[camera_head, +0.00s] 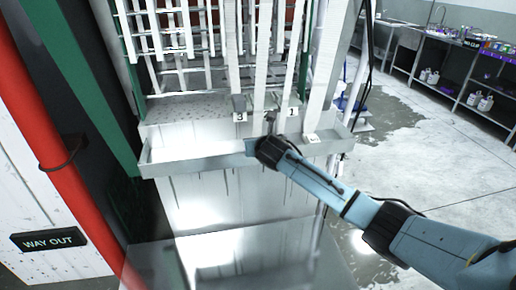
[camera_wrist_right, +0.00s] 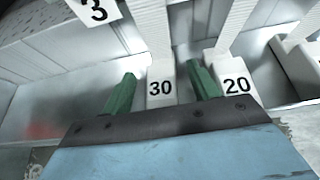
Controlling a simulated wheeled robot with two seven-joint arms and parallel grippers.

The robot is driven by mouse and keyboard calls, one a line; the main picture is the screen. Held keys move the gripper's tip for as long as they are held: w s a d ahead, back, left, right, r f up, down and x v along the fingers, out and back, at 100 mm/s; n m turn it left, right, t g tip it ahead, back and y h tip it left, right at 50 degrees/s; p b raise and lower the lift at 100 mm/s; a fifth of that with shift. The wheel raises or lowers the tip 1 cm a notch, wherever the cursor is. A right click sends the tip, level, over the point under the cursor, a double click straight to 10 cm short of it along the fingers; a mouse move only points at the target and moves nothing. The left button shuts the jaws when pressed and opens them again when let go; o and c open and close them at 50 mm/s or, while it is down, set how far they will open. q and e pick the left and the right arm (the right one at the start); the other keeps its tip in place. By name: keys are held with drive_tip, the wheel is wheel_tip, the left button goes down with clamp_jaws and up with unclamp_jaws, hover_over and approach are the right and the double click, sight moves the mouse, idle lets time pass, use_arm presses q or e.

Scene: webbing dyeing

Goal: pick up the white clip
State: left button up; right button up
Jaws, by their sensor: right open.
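White numbered clips hang on pale webbing straps in the right wrist view. The clip marked 30 (camera_wrist_right: 160,88) sits between the two green fingers of my right gripper (camera_wrist_right: 161,74), which are apart with gaps beside the clip. The clip marked 20 (camera_wrist_right: 236,85) is just right of the right finger. Another white clip (camera_wrist_right: 298,60) is at the right edge, its number not readable. In the head view, a white clip (camera_head: 312,138) lies at the tray's right end, and my right gripper (camera_head: 270,124) is at the tray's middle. My left gripper is out of view.
A metal tray (camera_head: 200,160) runs below the hanging straps. Tags marked 3 (camera_head: 240,117) and 1 (camera_head: 292,111) hang above it, close to my right gripper. A red post (camera_head: 50,130) stands at left.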

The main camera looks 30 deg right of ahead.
drive_tip(key=c, duration=1.1)
drive_tip(key=shift+r, duration=0.15)
